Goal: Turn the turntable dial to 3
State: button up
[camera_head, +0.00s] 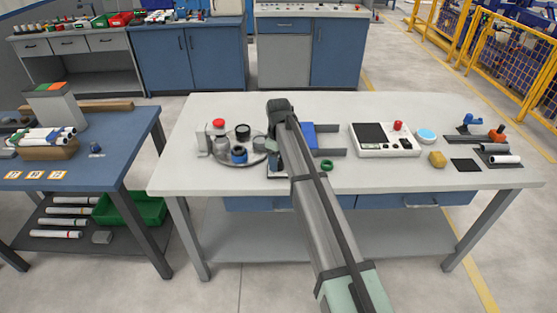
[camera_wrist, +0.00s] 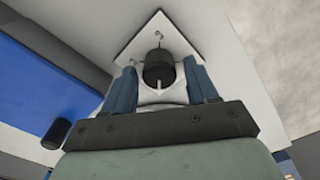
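In the wrist view, the dial's black knob (camera_wrist: 158,68) sits on a white square plate (camera_wrist: 133,47) with small marks around it. A pale pointer line shows on the knob's near side; the numbers are too small to read. My gripper (camera_wrist: 160,66) is open, with one blue finger on each side of the knob and a visible gap at both. In the head view, the round grey turntable (camera_head: 226,156) carries a red-topped piece, a black piece and a blue piece. My arm hides the dial and the fingers there.
A blue block (camera_head: 308,135) stands just right of my arm, with a green ring (camera_head: 327,165) nearby. The table's front strip (camera_head: 400,178) is clear.

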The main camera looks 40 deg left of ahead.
jog(key=c, duration=0.9)
jog(key=shift+m, duration=0.3)
jog(key=m, duration=0.3)
jog(key=shift+m, duration=0.3)
jog(key=m, duration=0.4)
jog(key=shift+w, duration=0.1)
jog(key=m, duration=0.5)
jog(key=shift+d+m, duration=0.1)
jog(key=shift+m, duration=2.1)
